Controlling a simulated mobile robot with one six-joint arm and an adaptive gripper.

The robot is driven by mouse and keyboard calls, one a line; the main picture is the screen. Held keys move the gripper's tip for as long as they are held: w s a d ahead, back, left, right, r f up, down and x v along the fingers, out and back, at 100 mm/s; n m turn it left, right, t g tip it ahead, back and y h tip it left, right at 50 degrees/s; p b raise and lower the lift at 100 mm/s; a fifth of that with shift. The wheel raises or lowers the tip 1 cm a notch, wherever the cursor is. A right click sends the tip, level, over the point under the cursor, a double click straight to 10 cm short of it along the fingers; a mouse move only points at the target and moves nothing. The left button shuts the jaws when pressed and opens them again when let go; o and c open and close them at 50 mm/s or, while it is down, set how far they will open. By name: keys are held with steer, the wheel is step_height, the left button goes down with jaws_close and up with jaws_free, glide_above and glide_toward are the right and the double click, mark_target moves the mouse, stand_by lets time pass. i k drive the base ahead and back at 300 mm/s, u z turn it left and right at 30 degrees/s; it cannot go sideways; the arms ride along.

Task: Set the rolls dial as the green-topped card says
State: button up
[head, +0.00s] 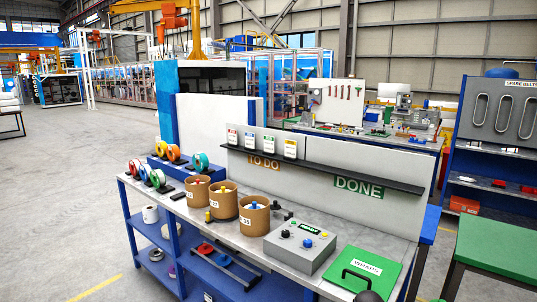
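A grey control box (299,248) stands on the workbench, right of the round tubs. Its top carries a small dark display with green letters (309,228), a black knob (285,234) and a blue knob (307,243). I cannot read which knob is the rolls dial or where it points.
Brown tubs (253,217) with coloured knobs stand left of the box. A green board (365,268) with a black handle and a WRAPS label lies right of it. Coloured spools (200,162) stand at the bench's left end. Open floor (60,200) lies left.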

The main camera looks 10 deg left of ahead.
mark_target(307, 243)
steer(key=k, duration=0.5)
steer(key=u, duration=0.25)
steer(key=i, duration=1.35)
steer(key=u, duration=0.1)
steer(key=k, duration=0.45)
steer(key=u, duration=0.3)
